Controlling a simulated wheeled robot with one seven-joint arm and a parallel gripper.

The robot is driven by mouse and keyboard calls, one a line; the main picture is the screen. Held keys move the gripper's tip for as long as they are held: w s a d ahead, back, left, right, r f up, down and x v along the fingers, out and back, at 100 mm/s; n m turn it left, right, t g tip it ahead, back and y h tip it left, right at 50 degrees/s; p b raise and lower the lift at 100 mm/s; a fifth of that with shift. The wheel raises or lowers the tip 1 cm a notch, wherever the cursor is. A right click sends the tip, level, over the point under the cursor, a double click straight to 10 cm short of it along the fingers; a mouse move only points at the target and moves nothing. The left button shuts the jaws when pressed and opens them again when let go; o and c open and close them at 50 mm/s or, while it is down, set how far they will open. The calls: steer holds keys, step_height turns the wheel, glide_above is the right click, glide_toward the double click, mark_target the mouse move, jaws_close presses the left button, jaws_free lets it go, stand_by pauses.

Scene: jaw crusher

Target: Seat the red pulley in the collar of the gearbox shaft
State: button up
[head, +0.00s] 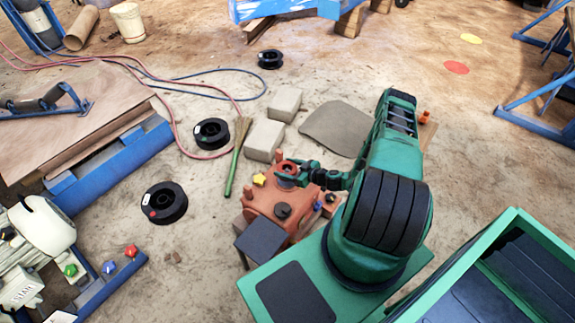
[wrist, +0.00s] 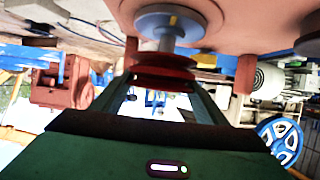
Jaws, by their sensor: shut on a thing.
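My gripper (head: 303,170) reaches left from my green arm over the orange-red gearbox (head: 262,205). It is shut on the red pulley (head: 286,168), a small disc at the gearbox's far side. In the wrist view, the fingertips (wrist: 164,82) close on the pulley (wrist: 165,64) from both sides. There, a grey shaft end (wrist: 167,42) stands out from a round grey-blue collar (wrist: 168,18) on the gearbox and lines up closely with the pulley. I cannot tell how far the shaft enters the pulley; the fingers and disc hide that.
A yellow knob (head: 259,179) and a black cap (head: 283,210) sit on the gearbox near my gripper. Grey blocks (head: 264,140) and a broom (head: 237,160) lie behind it. Black spools (head: 165,202) are on the ground to the left. A green bin (head: 470,250) stands at right.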

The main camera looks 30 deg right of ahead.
steer(key=shift+f, duration=1.65)
steer(key=o, duration=2)
steer(key=shift+c, duration=0.2)
